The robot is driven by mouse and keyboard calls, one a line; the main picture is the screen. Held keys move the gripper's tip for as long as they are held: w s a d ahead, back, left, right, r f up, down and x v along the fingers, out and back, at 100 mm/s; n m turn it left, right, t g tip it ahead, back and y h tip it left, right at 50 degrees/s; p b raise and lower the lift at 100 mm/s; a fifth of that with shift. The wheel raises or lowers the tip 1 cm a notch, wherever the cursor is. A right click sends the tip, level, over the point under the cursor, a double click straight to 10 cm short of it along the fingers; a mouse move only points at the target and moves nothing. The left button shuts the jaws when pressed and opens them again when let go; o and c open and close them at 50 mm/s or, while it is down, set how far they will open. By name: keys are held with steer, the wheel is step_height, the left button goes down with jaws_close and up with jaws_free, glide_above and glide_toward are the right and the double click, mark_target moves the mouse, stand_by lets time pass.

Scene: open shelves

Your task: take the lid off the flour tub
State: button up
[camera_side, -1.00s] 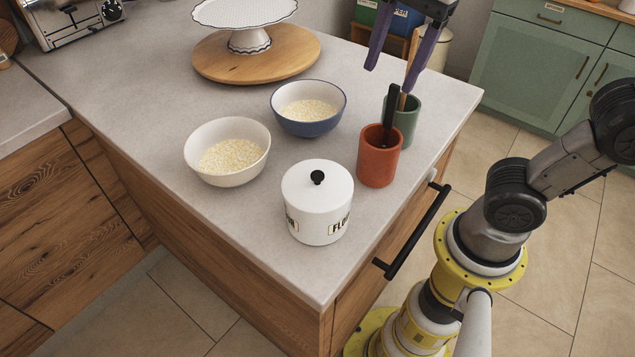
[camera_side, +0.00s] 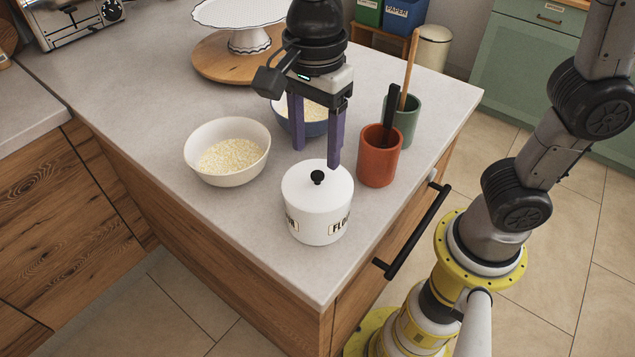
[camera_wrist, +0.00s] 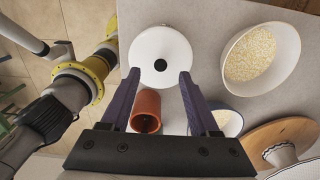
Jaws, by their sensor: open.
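The white flour tub (camera_side: 318,224) stands upright on the grey counter, with dark lettering on its side. Its white lid (camera_side: 300,187) is on it and has a black knob (camera_side: 318,177). The lid (camera_wrist: 142,50) and knob (camera_wrist: 160,65) also show from above in the wrist view. My gripper (camera_side: 317,160) is open and empty, pointing down, above and a little behind the tub in the side view. In the wrist view my gripper's fingertips (camera_wrist: 160,76) lie on either side, just below the knob. The fingers appear apart from the lid.
A red-orange cup (camera_side: 378,160) and a green cup (camera_side: 405,122) with utensils stand close to the tub's right. A cream bowl (camera_side: 228,170) is at left; a blue bowl (camera_side: 309,128) is partly hidden behind my gripper. A cake stand (camera_side: 250,40) is farther back.

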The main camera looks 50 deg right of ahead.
mark_target(317, 174)
steer(key=shift+d+f, duration=0.2)
steer(key=shift+f, duration=1.25)
steer(key=shift+d+f, duration=0.15)
steer(key=shift+f, duration=1.3)
steer(key=shift+w, duration=0.1)
jaws_close()
